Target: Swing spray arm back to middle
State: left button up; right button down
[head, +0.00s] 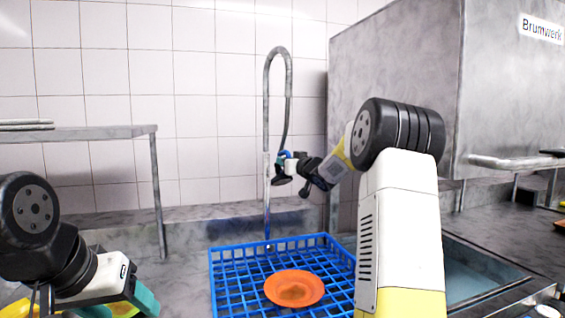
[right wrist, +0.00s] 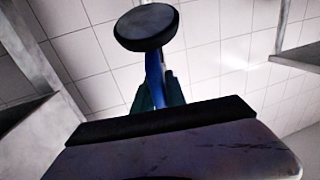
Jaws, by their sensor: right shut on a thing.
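The spray arm (head: 267,110) is a grey upright pipe with a hose that loops over at the top and hangs down on its right. Its dark spray head hangs just right of the pipe, above the back of the blue rack. My right gripper (head: 287,163) is shut on the spray arm at the spray head. In the right wrist view, the round dark spray head (right wrist: 147,27) and a blue handle show beyond the teal fingers (right wrist: 160,95). My left gripper (head: 140,299) is low at the left, away from the spray arm; its fingers are partly cut off.
A blue rack (head: 230,250) stands below the spray arm with an orange plate (head: 294,288) in it. A grey machine (head: 395,60) stands at the right, beside a basin (head: 470,275). A metal shelf (head: 90,133) is at the left. Yellow items lie near my left gripper.

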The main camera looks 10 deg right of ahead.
jog(key=shift+s+a, duration=0.15)
jog(key=shift+a, duration=1)
jog(key=c, duration=1.4)
grip_release()
jog(key=shift+v, duration=3.85)
jog(key=shift+s+r, duration=0.1)
jog(key=shift+s, duration=0.05)
